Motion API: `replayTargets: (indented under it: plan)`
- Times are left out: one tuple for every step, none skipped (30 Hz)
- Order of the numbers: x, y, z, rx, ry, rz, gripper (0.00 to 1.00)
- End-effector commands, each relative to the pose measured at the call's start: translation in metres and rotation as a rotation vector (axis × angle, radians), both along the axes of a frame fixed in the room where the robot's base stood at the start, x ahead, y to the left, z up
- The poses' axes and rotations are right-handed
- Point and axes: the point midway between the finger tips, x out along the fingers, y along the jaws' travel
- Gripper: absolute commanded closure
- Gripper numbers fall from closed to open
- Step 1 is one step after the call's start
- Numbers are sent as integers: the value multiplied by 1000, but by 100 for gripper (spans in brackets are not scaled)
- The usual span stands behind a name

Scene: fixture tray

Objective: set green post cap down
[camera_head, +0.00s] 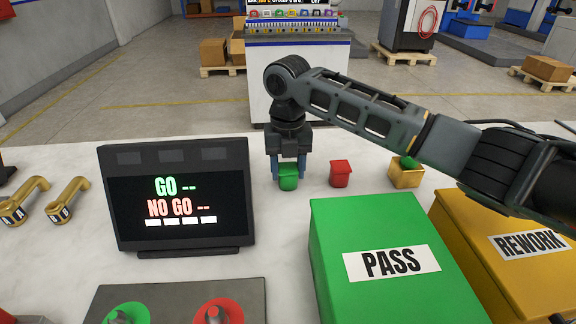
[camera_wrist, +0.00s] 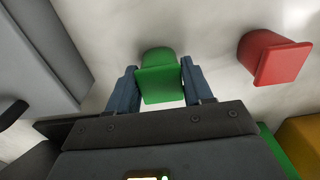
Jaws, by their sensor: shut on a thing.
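The green post cap (camera_head: 288,177) is between the two fingers of my gripper (camera_head: 288,174), at the white table in the head view. The gripper points down and is shut on the cap. In the wrist view the green cap (camera_wrist: 158,77) sits between the blue-grey fingertips (camera_wrist: 160,88). I cannot tell whether the cap's underside touches the table.
A red cap (camera_head: 340,173) stands just right of my gripper. A yellow block with a green top (camera_head: 406,176) is further right. The GO/NO GO display (camera_head: 177,198) stands at left. The green PASS box (camera_head: 390,262) and yellow REWORK box (camera_head: 520,245) are in front.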

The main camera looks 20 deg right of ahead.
Motion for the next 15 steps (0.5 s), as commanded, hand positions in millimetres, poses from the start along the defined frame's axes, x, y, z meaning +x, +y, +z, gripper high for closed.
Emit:
replayTargets:
  plan:
    - [0, 0, -1, 0, -1, -1, 78]
    - [0, -1, -1, 0, -1, 0, 78]
    - [0, 0, -1, 0, -1, 0, 78]
    - [0, 0, -1, 0, -1, 0, 78]
    - [0, 0, -1, 0, -1, 0, 78]
    - [0, 0, -1, 0, -1, 0, 78]
    - [0, 0, -1, 0, -1, 0, 78]
    - [0, 0, -2, 0, -1, 0, 78]
    - [0, 0, -3, 0, -1, 0, 78]
    - [0, 0, -4, 0, -1, 0, 78]
    - [0, 0, -5, 0, -1, 0, 78]
    - [0, 0, -4, -1, -2, 0, 46]
    - [0, 0, -3, -1, -2, 0, 43]
    - [0, 0, -3, 0, -1, 0, 40]
    - [0, 0, -3, 0, -1, 0, 36]
